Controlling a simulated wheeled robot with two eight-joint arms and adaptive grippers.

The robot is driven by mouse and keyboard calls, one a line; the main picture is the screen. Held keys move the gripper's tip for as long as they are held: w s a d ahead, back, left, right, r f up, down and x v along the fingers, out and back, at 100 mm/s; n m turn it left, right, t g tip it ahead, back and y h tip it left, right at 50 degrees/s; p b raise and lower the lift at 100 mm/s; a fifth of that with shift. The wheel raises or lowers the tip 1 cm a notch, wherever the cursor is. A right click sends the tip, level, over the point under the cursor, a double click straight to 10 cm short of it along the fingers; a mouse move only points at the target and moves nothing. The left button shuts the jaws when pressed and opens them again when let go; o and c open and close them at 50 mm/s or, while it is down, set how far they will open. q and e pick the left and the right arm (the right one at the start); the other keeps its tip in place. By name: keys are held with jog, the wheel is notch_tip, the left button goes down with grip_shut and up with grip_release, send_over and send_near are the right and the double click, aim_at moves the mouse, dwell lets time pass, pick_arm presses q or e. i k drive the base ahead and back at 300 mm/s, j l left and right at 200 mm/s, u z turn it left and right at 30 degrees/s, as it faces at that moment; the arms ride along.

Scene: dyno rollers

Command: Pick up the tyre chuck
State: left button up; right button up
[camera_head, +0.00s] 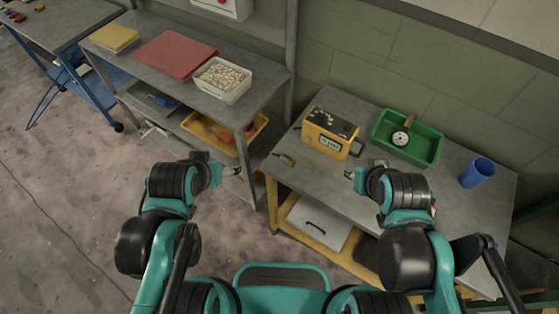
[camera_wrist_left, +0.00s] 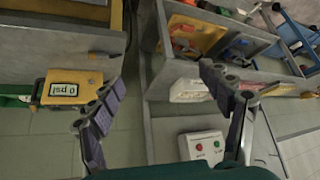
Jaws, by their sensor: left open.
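A small dark and brass-coloured piece (camera_head: 284,159), which looks like the tyre chuck, lies on the right-hand bench left of the yellow box. A small dark shape (camera_wrist_left: 95,54) near the bench edge in the left wrist view may be the same piece. My left gripper (camera_head: 237,171) is open and empty, left of the bench edge and apart from the piece. Its spread fingers show in the left wrist view (camera_wrist_left: 162,78). My right gripper (camera_head: 351,174) is over the front of the bench; its jaws are too small to read.
A yellow box with a display (camera_head: 331,132), a green tray (camera_head: 432,151) holding a round gauge (camera_head: 400,138), and a blue cup (camera_head: 477,173) stand on the bench. The left shelf holds a white bin (camera_head: 238,91) and a red folder (camera_head: 172,56). A gap separates shelf and bench.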

aim_at(289, 161)
jog(key=i+j+z, duration=0.1)
jog(key=j, duration=0.35)
jog(key=i+j+z, duration=0.1)
jog(key=j, duration=0.35)
jog(key=i+j, duration=0.15)
jog(key=j, duration=0.3)
jog(key=i+j+z, duration=0.15)
jog(key=j, duration=0.3)
jog(key=z, duration=1.8)
